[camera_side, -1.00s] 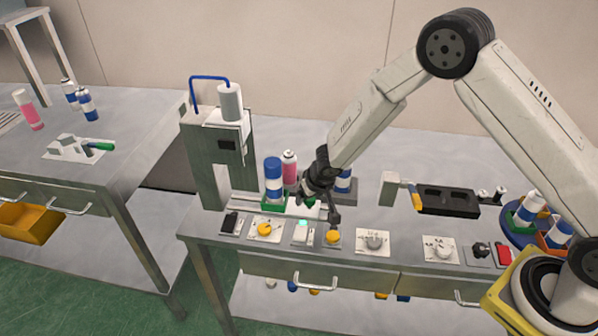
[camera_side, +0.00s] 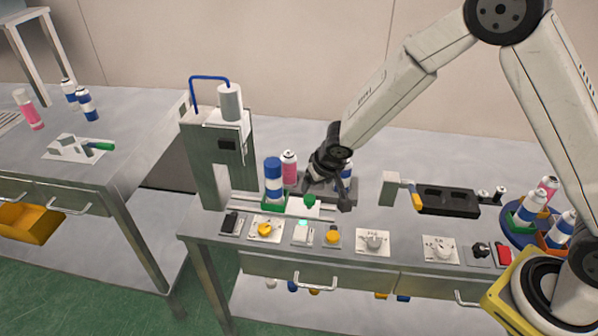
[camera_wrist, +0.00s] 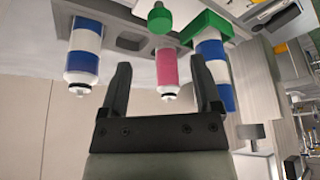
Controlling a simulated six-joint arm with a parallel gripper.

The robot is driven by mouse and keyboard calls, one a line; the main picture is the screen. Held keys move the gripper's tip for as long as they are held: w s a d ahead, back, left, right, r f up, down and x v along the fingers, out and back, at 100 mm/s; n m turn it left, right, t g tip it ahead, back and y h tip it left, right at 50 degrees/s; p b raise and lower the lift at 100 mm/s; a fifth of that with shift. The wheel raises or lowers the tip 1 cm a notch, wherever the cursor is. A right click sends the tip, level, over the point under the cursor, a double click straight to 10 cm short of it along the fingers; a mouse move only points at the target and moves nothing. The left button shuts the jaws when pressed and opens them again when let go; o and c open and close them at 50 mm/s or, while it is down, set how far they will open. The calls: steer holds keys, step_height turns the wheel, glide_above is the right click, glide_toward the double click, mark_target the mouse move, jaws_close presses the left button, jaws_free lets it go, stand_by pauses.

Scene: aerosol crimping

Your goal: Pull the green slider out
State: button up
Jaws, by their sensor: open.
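The green slider knob (camera_side: 309,201) stands on a white plate at the front of the crimping station. It also shows at the top of the wrist view (camera_wrist: 160,18). A green holder (camera_wrist: 208,26) beside it bears a blue-and-white can (camera_side: 273,180). My gripper (camera_side: 326,192) is open and empty, close to the knob, at its back right in the side view. In the wrist view my two fingers (camera_wrist: 160,64) are spread wide, with the knob beyond them and roughly centred. No contact with the knob is visible.
A pink can (camera_side: 289,168) stands behind the knob, and another blue-and-white can (camera_wrist: 84,48) is partly hidden by my gripper in the side view. The press (camera_side: 215,150) is at left.

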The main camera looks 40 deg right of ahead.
mark_target(310, 198)
stand_by(0.4)
steer(key=w+m+g, duration=0.1)
steer(key=m, duration=0.1)
steer(key=w+d+m+g, duration=0.1)
steer(key=m, duration=0.2)
steer(key=w+m+g, duration=0.1)
steer(key=m, duration=0.1)
steer(key=shift+d+m, duration=0.25)
steer(key=shift+m, duration=0.15)
steer(key=shift+w+a+r+m+g+y, duration=0.15)
steer(key=shift+a+m+g, duration=0.2)
steer(key=shift+m, duration=0.25)
steer(key=shift+w+a+r+m+g+y, duration=0.1)
steer(key=shift+a+m+g+y, duration=0.1)
steer(key=shift+m+g, duration=0.35)
steer(key=shift+f, duration=0.2)
steer(key=shift+f, duration=3.75)
jaws_close()
